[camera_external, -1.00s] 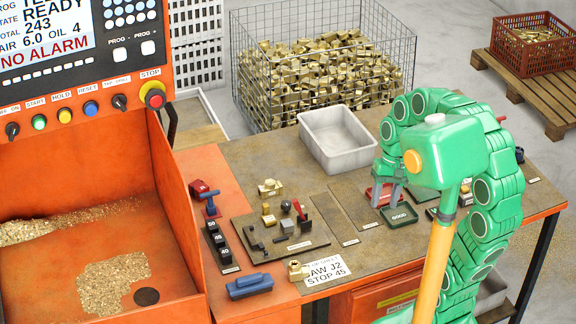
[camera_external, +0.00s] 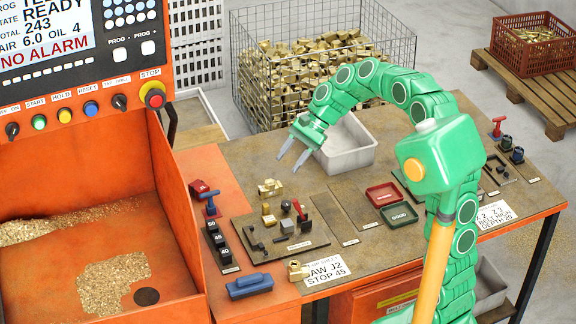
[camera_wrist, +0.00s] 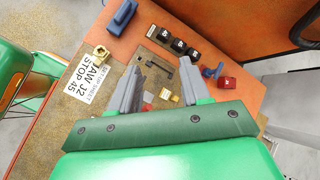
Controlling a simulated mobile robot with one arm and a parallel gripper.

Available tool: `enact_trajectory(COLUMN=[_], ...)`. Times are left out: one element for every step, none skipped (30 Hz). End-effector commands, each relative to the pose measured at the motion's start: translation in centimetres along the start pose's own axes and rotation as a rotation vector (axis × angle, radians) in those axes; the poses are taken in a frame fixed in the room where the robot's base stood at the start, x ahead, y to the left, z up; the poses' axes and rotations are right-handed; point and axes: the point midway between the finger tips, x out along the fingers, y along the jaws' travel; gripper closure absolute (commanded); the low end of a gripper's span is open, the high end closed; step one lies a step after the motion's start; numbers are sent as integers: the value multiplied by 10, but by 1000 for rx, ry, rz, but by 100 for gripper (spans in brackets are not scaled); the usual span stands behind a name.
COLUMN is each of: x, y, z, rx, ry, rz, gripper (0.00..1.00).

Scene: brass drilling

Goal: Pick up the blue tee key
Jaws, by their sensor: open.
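The blue tee key (camera_external: 210,204) stands at the left of the bench, just above a row of black numbered blocks, with its bar on top. In the wrist view the blue tee key (camera_wrist: 213,71) lies to the right of my fingers, beside a small red block (camera_wrist: 228,82). My gripper (camera_external: 291,161) is open and empty above the bench, to the right of and above the key in the external view, well apart from it. Its two grey fingers (camera_wrist: 160,78) also show in the wrist view, spread with nothing between them.
Black numbered blocks (camera_external: 217,239) stand close to the key. A tool board (camera_external: 280,247) with small parts and a red-handled piece (camera_external: 300,209) lies to the right. A blue block-shaped item (camera_external: 250,286) sits at the front. A grey bin (camera_external: 362,159) stands behind. The orange machine wall (camera_external: 178,210) borders the left.

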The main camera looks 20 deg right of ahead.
Motion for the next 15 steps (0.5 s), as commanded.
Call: enact_trajectory(x=[6,8,11,13,16,20,23,25,27,30,33,38,40,42,46], y=[-12,-20,-30,-37,-44,-54,-60,-68,-77,-84,-91,-99,-106,-112,-121], z=[-6,-8,-10,-12,-14,-18,-21,-23,-26,-29,-32,-36,-38,-41,-45], rx=[29,48,73,92,113,140,160,179,204,225,245,273,293,313,341], ry=[-17,-27,-40,-51,-61,-77,-87,-98,-111,-122,-134,-149,-160,-170,-185], rz=[-14,-26,-40,-50,-59,-71,-80,-91,-105,-115,-123,-133,-141,-150,-162], gripper=[53,53,53,53,53,53,53,53,53,53,53,53,53,53,53])
